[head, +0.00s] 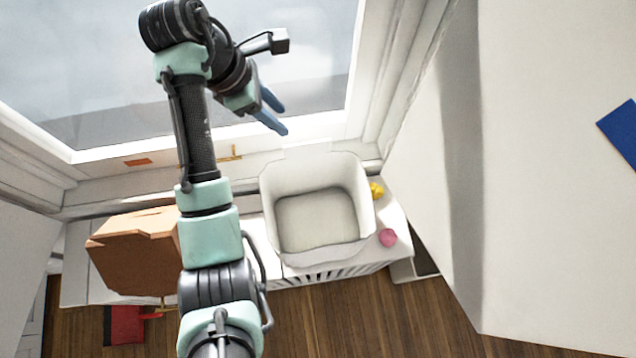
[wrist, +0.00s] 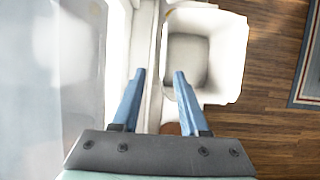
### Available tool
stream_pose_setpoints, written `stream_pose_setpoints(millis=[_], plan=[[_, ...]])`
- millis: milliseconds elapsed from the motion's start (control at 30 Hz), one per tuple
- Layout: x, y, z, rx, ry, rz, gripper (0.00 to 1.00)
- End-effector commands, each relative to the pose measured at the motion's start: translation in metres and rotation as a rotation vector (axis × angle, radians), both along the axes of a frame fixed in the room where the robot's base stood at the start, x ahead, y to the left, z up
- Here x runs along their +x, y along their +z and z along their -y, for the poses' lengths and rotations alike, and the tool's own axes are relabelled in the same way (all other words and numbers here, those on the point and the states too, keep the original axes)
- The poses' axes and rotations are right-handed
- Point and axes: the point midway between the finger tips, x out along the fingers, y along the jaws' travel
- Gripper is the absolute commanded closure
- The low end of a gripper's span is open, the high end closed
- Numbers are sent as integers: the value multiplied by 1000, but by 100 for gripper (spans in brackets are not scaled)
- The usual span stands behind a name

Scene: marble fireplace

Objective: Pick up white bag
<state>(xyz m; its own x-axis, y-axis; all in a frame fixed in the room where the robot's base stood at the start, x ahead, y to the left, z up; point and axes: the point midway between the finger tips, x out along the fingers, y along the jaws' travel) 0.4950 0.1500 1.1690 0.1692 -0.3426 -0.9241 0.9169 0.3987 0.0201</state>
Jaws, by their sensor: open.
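A white open-topped bag (head: 270,215) with a wavy rim stands upright on a white surface under the window in the head view. It also shows in the wrist view (wrist: 230,60), ahead of the fingers and to the right of centre. My gripper (head: 276,115) is above and behind the bag near the window, apart from it in the head view. In the wrist view my gripper (wrist: 160,92) has its two blue fingers spread with nothing between them. The right fingertip overlaps the bag's left edge in that view; I cannot tell whether they touch.
A brown box (head: 135,255) stands left of the bag, partly behind my arm. A yellow object (head: 376,190) and a pink ball (head: 388,238) lie at the bag's right. The window (head: 90,70) is behind, and a large white surface (head: 540,200) fills the right. Wooden floor (head: 390,325) lies in front.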

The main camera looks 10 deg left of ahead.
Motion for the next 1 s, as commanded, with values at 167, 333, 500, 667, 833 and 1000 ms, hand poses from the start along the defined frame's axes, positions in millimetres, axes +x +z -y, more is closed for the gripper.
stream_pose_setpoints(millis=[167, 333, 500, 667, 833, 1000], plan=[[-1, -21, 7, -14, 9, -24, 56], [3, -45, 18, -13, 12, -27, 56], [7, -65, 25, -11, 10, -22, 56], [8, -74, 29, -11, 11, -21, 56], [9, -95, 38, -11, 10, -25, 56], [13, -115, 45, -10, 10, -21, 56]])
